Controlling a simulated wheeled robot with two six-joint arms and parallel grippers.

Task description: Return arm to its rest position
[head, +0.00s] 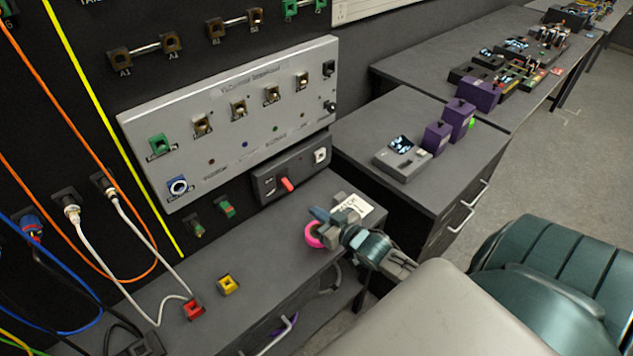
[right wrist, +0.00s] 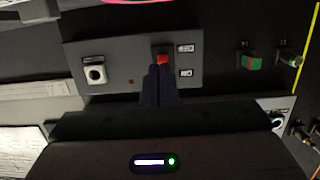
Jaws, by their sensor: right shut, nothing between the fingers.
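My right gripper (head: 319,214) is in front of the small grey switch panel (head: 263,187), over the right end of the bench. Its two dark fingers are shut together with nothing between them; they also show in the right wrist view (right wrist: 158,84). In that view the fingertips overlap the lower edge of a red rocker switch (right wrist: 163,60); I cannot tell whether they touch it. In the head view the red switch (head: 287,184) is clear of the gripper, to its upper left. My left gripper is not in view.
A pink ring (head: 312,236) is beside the right gripper. A white label card (head: 355,207) lies behind it. Hanging cables (head: 90,215) crowd the left. The floor (head: 560,140) at right is open.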

